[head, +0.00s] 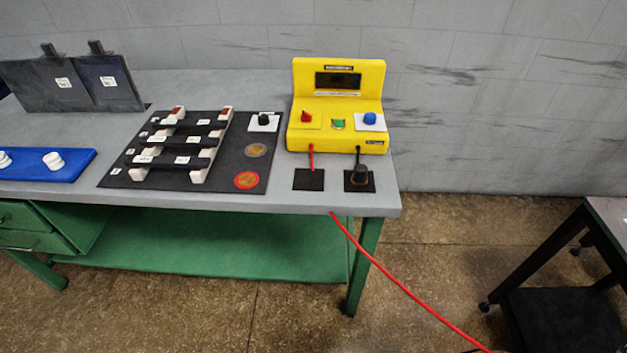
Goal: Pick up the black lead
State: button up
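The black lead (358,174) is a short dark plug standing on a black square pad (351,187) at the table's front right. A thin black cable (359,156) runs from it up to the front of the yellow meter (338,108). Left of it is an empty-looking black pad (309,180), with a short red cable (311,158) above it at the meter. My gripper is not in view.
A black board (232,160) with several dark bars on white supports lies left of the meter. A blue panel (75,164) and dark upright plates (70,85) are further left. A long red cable (395,285) hangs off the table's front edge to the floor. A dark cart (560,320) stands right; floor lies between.

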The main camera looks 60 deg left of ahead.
aim_at(359, 178)
jog(key=u, duration=2.15)
